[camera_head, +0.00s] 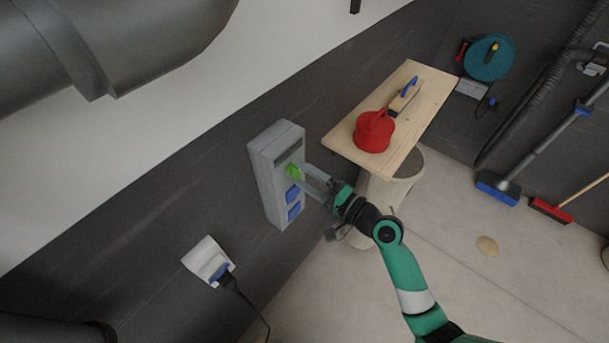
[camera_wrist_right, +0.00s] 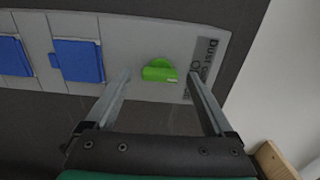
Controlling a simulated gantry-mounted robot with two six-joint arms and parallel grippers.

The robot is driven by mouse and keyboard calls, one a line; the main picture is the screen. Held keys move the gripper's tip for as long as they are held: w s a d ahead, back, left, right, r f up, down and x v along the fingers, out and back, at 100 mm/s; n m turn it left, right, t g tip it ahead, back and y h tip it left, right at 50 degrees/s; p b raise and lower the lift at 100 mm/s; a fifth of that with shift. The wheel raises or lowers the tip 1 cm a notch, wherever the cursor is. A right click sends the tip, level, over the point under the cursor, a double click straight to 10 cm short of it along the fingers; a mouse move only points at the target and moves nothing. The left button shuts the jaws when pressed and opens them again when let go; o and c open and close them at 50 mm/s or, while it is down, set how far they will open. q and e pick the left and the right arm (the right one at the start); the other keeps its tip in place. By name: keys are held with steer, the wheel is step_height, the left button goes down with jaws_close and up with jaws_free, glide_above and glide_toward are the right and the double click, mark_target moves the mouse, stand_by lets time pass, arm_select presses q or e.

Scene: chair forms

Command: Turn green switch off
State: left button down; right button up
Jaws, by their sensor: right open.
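The green switch (camera_head: 293,171) is a small knob on the front of a grey wall box (camera_head: 264,178). It also shows in the right wrist view (camera_wrist_right: 160,71), on a pale panel below a dark label. My right gripper (camera_head: 303,175) reaches the box from the right. In the right wrist view its two fingers (camera_wrist_right: 158,75) are spread apart, one on each side of the green switch. I see a gap between each finger and the knob there. I cannot tell how far the fingertips are from the panel. My left gripper is not in view.
Two blue socket covers (camera_head: 293,202) sit below the switch on the box. A white wall socket (camera_head: 208,261) with a plugged cable is at lower left. A wooden board (camera_head: 416,87) holds a red container (camera_head: 374,131) and a trowel (camera_head: 405,95), right of the box.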

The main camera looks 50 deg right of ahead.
steer(key=shift+s, duration=0.1)
steer(key=s+b, duration=0.1)
steer(key=s, duration=1)
steer(key=shift+s+d, duration=0.2)
steer(key=shift+d, duration=0.2)
